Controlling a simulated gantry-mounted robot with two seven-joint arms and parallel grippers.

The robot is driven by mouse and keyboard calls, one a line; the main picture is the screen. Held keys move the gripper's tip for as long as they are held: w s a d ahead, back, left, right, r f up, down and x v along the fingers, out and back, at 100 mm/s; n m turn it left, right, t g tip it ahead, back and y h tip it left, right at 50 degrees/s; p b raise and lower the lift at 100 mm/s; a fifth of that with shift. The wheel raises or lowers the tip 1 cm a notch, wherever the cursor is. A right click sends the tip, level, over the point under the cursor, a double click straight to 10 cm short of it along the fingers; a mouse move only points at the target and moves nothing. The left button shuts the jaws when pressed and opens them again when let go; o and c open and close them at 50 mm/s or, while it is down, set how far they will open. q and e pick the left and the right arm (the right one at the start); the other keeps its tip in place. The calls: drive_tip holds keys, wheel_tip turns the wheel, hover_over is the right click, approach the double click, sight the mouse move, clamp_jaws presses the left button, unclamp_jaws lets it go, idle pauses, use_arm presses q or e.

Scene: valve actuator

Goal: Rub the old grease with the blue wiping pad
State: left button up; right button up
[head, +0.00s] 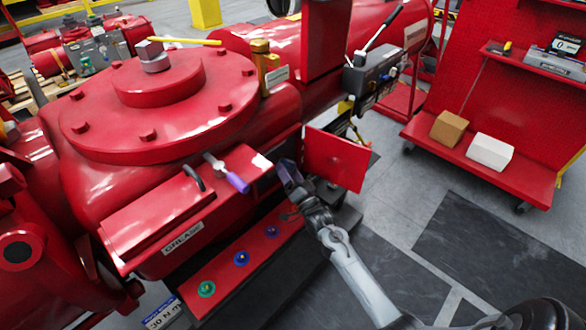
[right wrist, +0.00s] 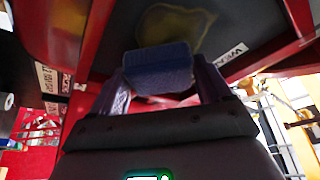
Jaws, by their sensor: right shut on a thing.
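In the right wrist view, the blue wiping pad (right wrist: 158,68) is held between the purple fingers of my right gripper (right wrist: 160,84), which is shut on it. Just beyond the pad is the old grease (right wrist: 180,28), a yellowish smear on a dark panel framed in red. The pad covers the near edge of the smear; I cannot tell whether it touches. In the head view, my right gripper (head: 291,178) is at the right end of the red machine, beside an open red door (head: 336,158). The pad and grease cannot be made out there. My left gripper is out of view.
A purple-handled tool (head: 229,174) lies on the red ledge above the "GREASE" label (head: 183,238). Below are several coloured fittings on a red strip (head: 243,257). A red cart (head: 480,160) at right holds a brown block (head: 449,129) and a white block (head: 490,151). The floor between is clear.

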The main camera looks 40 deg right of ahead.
drive_tip(key=a+p, duration=0.2)
drive_tip(key=a, duration=0.5)
drive_tip(key=shift+w, duration=0.3)
idle(0.4)
drive_tip(key=shift+w+d+r, duration=0.1)
drive_tip(key=shift+d, duration=0.05)
drive_tip(key=shift+w+d, duration=0.1)
drive_tip(key=shift+d, duration=1.75)
drive_tip(key=shift+d+b, duration=0.35)
drive_tip(key=shift+d, duration=1.3)
